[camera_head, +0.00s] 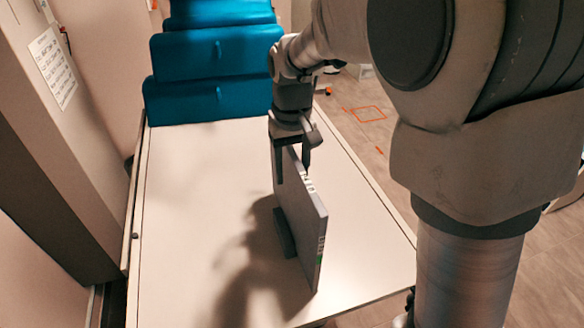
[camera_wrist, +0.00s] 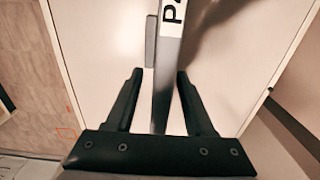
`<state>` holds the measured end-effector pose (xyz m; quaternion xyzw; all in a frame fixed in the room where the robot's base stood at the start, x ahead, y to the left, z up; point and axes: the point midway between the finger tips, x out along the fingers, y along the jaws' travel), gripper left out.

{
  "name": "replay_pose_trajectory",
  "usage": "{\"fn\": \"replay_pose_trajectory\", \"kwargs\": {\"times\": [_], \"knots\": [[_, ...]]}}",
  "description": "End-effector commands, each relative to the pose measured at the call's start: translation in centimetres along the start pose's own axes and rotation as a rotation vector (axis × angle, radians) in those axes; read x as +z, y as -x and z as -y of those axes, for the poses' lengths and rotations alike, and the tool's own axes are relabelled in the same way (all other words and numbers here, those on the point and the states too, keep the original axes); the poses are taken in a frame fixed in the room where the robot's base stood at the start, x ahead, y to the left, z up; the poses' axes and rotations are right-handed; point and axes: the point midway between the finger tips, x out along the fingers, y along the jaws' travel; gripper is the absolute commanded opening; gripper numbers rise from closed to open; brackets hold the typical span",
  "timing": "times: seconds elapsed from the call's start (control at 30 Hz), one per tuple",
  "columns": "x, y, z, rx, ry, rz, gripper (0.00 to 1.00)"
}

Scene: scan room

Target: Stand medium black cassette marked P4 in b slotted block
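The cassette (camera_head: 300,205) is a thin dark grey panel standing upright on its edge on the white table. Its narrow top edge (camera_wrist: 167,75) carries a white label reading P4 in the wrist view. A low dark grey block (camera_head: 284,232) shows along the cassette's left side at table level, and also in the wrist view (camera_wrist: 151,42). The cassette hides the rest of it, so I cannot tell whether the cassette sits in a slot. My gripper (camera_head: 293,168) is open above the cassette's far end, with one finger on each side of its top edge; a gap shows at the left finger in the wrist view (camera_wrist: 160,75).
The white tabletop (camera_head: 190,200) is clear on the left. Blue stepped drawers or cases (camera_head: 215,60) stand at the table's far end. A beige wall or cabinet (camera_head: 55,120) runs close along the left side. Wooden floor lies to the right.

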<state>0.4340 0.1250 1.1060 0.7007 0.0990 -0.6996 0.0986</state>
Motion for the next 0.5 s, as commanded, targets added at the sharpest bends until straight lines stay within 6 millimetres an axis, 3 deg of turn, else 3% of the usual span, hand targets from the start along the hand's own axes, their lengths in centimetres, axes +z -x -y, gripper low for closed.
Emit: {"fn": "replay_pose_trajectory", "kwargs": {"times": [0.27,0.5], "knots": [[0.0,0.5,0.0,0.0,0.0,0.002,0.54],[-0.1,5.2,0.0,0.0,-0.001,-0.003,0.54]]}}
